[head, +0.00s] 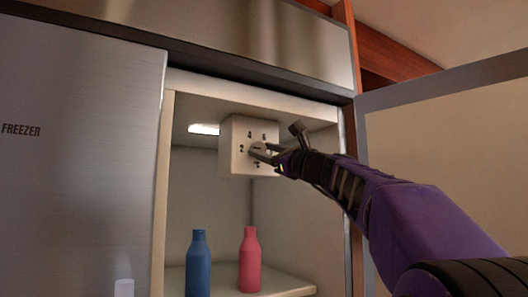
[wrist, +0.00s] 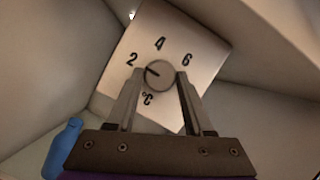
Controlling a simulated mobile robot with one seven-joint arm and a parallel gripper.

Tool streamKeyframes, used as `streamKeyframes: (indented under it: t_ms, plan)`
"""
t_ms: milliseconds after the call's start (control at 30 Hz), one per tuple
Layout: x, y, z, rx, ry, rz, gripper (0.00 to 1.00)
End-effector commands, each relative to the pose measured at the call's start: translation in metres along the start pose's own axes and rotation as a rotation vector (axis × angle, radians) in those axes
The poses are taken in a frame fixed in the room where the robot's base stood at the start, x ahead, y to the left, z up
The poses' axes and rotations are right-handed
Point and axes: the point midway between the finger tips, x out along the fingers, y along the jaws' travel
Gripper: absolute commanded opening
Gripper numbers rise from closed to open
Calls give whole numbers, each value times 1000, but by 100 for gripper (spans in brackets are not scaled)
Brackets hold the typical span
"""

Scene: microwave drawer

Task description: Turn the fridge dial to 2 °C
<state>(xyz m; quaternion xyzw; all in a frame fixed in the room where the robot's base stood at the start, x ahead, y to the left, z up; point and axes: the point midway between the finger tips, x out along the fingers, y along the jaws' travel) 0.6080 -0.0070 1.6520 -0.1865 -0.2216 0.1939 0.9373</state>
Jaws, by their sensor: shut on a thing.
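The fridge dial (wrist: 160,77) is a round grey knob on a pale control box (head: 236,150) under the fridge ceiling. The wrist view shows 2, 4, 6 and °C printed around it. Its dark pointer mark is at the upper left of the knob and points toward the 2 (wrist: 132,60). My gripper (wrist: 160,74) has one finger on each side of the dial and is shut on it. In the head view my gripper (head: 264,152) reaches in from the right and partly hides the dial.
A blue bottle (head: 199,265) and a pink bottle (head: 249,262) stand on the shelf below the box. The fridge door (head: 445,145) is open at right. The freezer door (head: 75,150) is shut at left.

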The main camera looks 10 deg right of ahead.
Motion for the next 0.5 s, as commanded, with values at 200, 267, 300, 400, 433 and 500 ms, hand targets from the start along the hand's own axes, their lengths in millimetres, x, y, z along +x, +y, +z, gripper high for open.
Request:
streamKeyframes:
  t_ms: [200,267,300,400,433,500]
  plan:
    - [0,-1,1,-33,-2,12,0]
    - [0,-1,1,-35,-2,13,0]
    - [0,-1,2,-36,-2,13,0]
    - [0,-1,2,-36,-2,13,0]
    - [0,-1,2,-36,-2,13,0]
    - [0,-1,2,-36,-2,13,0]
